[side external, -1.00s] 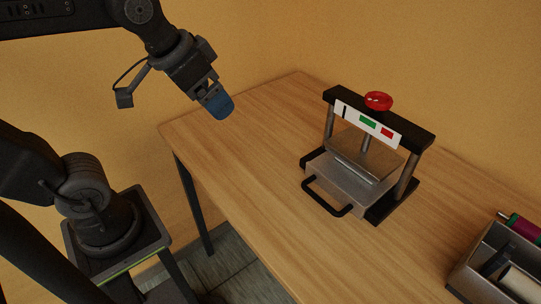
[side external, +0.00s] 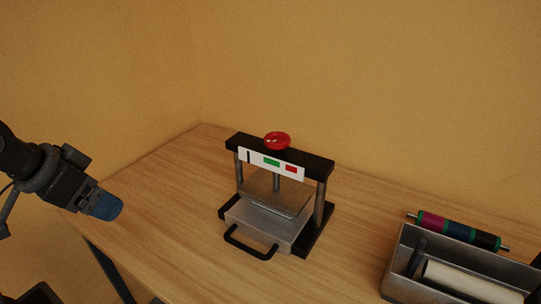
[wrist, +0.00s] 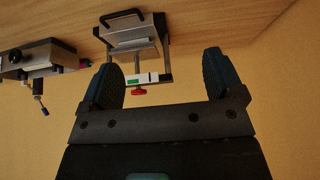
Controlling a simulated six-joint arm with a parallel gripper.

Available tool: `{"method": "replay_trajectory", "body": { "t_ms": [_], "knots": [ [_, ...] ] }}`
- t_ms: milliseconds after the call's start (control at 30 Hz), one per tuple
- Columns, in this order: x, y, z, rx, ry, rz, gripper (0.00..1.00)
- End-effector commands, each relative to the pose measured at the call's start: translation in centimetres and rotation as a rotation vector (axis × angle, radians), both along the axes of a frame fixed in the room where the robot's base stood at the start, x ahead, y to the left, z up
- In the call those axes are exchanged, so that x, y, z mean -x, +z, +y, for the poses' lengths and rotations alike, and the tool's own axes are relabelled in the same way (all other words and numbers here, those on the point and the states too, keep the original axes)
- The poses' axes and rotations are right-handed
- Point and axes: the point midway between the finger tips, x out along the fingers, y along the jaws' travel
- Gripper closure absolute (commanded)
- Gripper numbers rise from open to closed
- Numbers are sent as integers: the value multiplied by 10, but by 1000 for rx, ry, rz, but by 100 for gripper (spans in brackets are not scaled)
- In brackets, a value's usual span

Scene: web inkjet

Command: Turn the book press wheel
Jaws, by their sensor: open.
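The book press (side external: 275,205) stands upright on the wooden table, with a black frame, metal platen and a black front handle. Its red wheel (side external: 277,140) sits on top of the crossbar, above a white label with green and red patches. In the wrist view the press (wrist: 136,45) appears upside down, with the red wheel (wrist: 139,91) below it, between the fingers in the picture. My gripper (side external: 108,207) is left of the press in the side view, well apart from it. In the wrist view my gripper (wrist: 162,80) is open and empty, with blue-black finger pads.
A grey metal tray (side external: 405,245) stands at the right of the table, with a pale roller inside. A multicoloured roller (side external: 458,230) lies along its back. The table (side external: 165,180) is bare between my gripper and the press.

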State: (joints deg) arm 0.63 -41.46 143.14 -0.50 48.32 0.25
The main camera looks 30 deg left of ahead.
Motion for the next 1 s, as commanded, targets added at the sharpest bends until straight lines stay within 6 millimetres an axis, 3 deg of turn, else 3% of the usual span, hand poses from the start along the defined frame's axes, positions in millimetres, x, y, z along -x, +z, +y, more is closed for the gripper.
{"method": "replay_trajectory", "body": {
  "t_ms": [400,600,800,1000],
  "knots": [
    [-128,-6,-61,90,-111,-433,13],
    [-174,-14,-90,105,-115,-671,13],
    [-198,-24,-111,87,-102,-890,13],
    [-204,-28,-121,65,-90,-1019,13]
  ]
}}
